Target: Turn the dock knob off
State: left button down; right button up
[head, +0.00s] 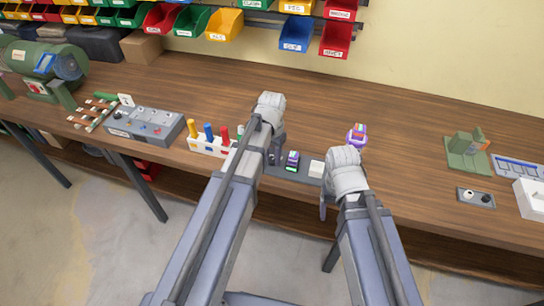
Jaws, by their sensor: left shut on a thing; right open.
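The grey dock (301,177) lies along the table's front edge between my two arms. A small purple device (293,157) with a green front stands on it, and a white block (316,169) sits at its right part. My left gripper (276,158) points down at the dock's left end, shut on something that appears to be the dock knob. The fingers and wrist hide the knob, so its setting cannot be read. My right gripper (324,200) is open and empty at the table edge, by the dock's right end.
A second purple device (356,135) stands behind my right wrist. A white rack (209,145) with coloured handles and a grey control box (145,126) are to the left. A green fixture (467,153) and a small grey knob plate (475,197) are to the right. The back-middle table is clear.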

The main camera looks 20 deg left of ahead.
pick_arm(q)
jog(key=shift+n, duration=0.3)
jog(key=n, duration=0.5)
jog(key=shift+n, duration=0.4)
jog(key=n, duration=0.5)
jog(key=shift+n, duration=0.3)
jog(key=c, duration=0.5)
grip_release()
